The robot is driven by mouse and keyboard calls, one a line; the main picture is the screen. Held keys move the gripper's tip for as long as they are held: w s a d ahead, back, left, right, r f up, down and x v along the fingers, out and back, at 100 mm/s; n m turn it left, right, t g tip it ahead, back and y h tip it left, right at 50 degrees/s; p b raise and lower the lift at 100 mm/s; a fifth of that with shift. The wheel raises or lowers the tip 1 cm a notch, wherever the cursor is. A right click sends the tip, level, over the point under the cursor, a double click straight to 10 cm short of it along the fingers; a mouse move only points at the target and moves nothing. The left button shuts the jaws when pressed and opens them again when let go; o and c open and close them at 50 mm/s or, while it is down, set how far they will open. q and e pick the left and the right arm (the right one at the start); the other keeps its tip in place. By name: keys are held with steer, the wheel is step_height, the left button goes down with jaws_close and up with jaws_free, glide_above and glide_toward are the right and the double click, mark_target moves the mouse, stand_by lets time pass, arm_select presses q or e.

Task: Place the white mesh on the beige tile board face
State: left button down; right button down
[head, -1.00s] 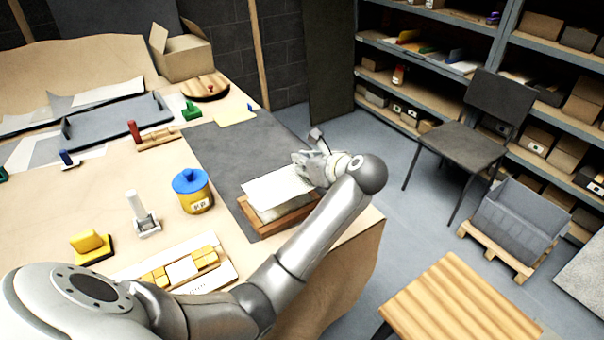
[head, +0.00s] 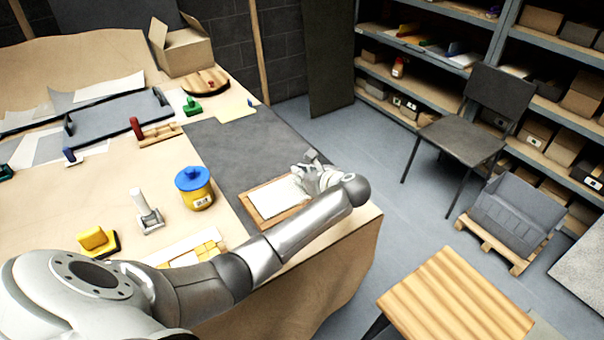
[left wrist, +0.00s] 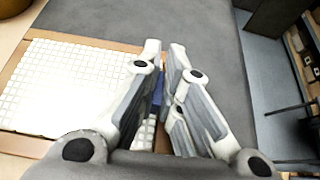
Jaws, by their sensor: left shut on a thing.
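The white mesh (head: 277,196) is a flat sheet of small square tiles. It lies over a wood-edged board (head: 286,216) on the grey mat at the table's right end. The same mesh also shows in the left wrist view (left wrist: 70,85), with the board's wooden rim (left wrist: 22,144) around it. I take this board for the tile board; the mesh hides most of its face. My left gripper (head: 306,180) is at the mesh's right edge, its fingers shut on that edge. A small blue part (left wrist: 157,92) shows between the fingers. My right gripper is in neither view.
A yellow jar with a blue lid (head: 194,188), a white-handled tool (head: 146,212) and a yellow block tool (head: 97,241) stand left of the board. The grey mat (head: 225,150) is clear behind it. A wooden stool (head: 455,300) stands at front right.

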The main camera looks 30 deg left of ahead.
arm_select(q)
steer(key=shift+f, duration=0.2)
steer(key=c, duration=1.6)
jaws_free()
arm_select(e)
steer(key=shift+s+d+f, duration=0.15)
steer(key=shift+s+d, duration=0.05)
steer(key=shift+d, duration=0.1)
arm_select(q)
steer(key=shift+r, duration=0.1)
